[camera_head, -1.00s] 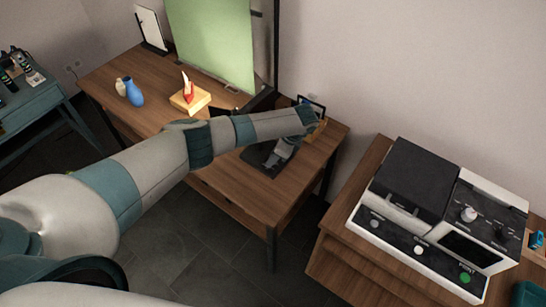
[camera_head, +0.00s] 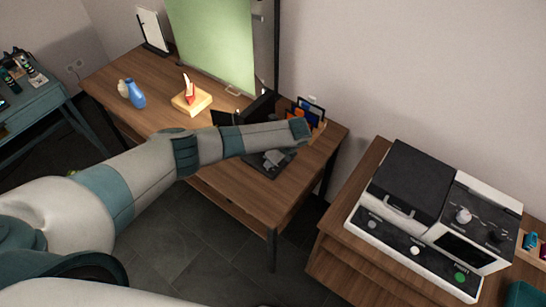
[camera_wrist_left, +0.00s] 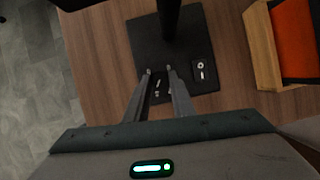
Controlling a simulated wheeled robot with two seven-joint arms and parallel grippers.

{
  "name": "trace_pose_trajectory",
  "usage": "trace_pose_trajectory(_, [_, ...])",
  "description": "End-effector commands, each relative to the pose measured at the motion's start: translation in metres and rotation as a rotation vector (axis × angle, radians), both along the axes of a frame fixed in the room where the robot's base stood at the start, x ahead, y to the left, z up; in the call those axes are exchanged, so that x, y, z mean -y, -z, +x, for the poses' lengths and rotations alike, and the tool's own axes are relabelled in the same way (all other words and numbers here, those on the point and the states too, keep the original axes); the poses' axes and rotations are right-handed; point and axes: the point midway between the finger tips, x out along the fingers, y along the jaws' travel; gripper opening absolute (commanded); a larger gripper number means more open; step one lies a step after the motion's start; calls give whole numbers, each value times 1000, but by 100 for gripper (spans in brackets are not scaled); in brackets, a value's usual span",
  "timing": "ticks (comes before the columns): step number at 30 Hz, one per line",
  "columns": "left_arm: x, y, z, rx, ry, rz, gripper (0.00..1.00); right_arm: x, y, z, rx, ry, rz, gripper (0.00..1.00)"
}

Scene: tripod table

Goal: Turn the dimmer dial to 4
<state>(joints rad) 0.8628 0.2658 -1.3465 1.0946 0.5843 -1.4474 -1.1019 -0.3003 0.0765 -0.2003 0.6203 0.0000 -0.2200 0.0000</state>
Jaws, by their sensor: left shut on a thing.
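A flat black square base (camera_wrist_left: 150,38) with a dark post lies on the wooden desk; it also shows in the head view (camera_head: 254,165). My left gripper (camera_wrist_left: 160,71) reaches down over this base, its two fingertips a little apart. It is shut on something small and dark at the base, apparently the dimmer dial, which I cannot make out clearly. White markings show between the fingers; the number set is unreadable. In the head view my left gripper (camera_head: 272,161) is small above the base. A small black panel with a white ring (camera_wrist_left: 201,70) sits right of the fingers.
A wooden holder (camera_wrist_left: 263,45) with an orange item stands right of the base. A large black-and-white machine (camera_head: 410,190) stands on a separate right-hand table.

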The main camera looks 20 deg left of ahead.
Motion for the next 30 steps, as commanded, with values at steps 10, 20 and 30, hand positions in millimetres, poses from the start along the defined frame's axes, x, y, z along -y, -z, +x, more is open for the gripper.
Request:
trace_pose_trajectory(10, [-3,-3,-3,1,329,-1,0,1,-18,0,0,0,-1,0])
trace_pose_trajectory(20, [-5,-2,-4,3,628,1,0,5,-24,0,0,-1,-5,0])
trace_pose_trajectory(30, [-6,-1,-4,2,813,-1,0,6,-25,0,0,-1,-6,0])
